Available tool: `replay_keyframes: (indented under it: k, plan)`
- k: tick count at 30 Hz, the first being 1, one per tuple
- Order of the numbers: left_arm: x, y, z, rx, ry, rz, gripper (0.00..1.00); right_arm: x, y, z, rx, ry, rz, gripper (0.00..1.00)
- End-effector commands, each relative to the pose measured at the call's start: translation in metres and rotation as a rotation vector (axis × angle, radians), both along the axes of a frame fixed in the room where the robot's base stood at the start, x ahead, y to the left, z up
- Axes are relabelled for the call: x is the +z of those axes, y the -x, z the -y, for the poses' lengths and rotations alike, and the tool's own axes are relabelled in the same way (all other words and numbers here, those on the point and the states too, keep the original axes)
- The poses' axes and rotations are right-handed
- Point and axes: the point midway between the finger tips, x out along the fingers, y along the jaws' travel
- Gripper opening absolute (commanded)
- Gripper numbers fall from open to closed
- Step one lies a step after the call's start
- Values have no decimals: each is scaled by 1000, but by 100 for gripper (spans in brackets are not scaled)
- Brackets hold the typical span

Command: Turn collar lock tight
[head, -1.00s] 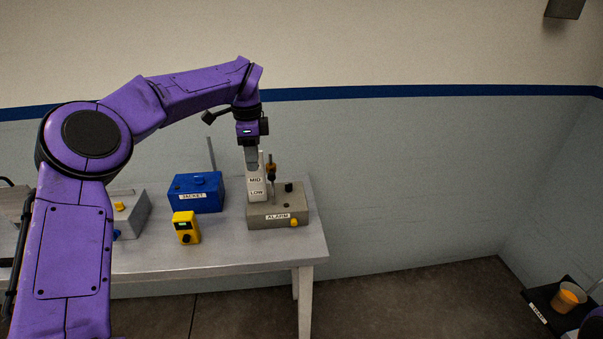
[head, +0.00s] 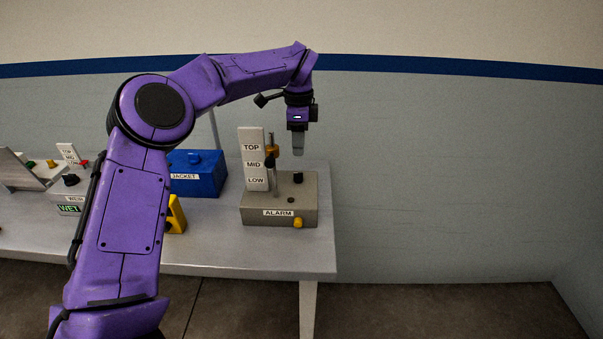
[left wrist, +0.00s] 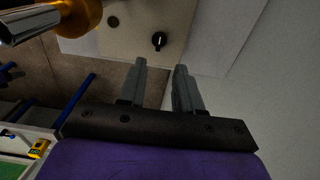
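The grey ALARM box (head: 255,209) stands at the table's right end. It carries an upright scale (head: 253,150) marked TOP, MID and LOW. Beside the scale is a thin rod with a brass-coloured collar (head: 271,139) and a dark part below it. A large brass piece, apparently the collar (left wrist: 82,14), fills the left wrist view's upper left. A black knob (head: 298,177) sits on the box top; it also shows in the left wrist view (left wrist: 159,41). My left gripper (head: 298,153) hangs above this knob, fingers apart and empty (left wrist: 160,78). My right gripper is out of view.
A blue JACKET box (head: 206,180) and a yellow device (head: 176,214) stand left of the ALARM box, partly behind my left arm. A yellow knob (head: 298,222) is on the box front. Other units stand farther left. Bare table (head: 250,250) lies in front.

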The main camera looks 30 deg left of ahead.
Motion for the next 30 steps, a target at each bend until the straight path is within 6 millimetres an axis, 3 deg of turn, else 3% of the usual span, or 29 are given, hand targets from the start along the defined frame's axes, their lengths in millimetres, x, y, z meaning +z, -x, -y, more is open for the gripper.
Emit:
replay_keyframes:
  k: [12, 23, 26, 27, 30]
  plan:
    - [-81, 2, -1, 2, 2, -3, 34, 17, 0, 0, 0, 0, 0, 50]
    - [-93, 2, -3, 5, 1, 0, 34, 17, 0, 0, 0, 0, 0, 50]
    - [-93, 2, -3, 5, 1, 0, 5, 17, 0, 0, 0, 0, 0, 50]
    - [-93, 2, -3, 5, 1, 0, 0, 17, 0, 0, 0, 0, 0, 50]
    - [-93, 2, -3, 4, 1, 0, 0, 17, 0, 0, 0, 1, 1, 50]
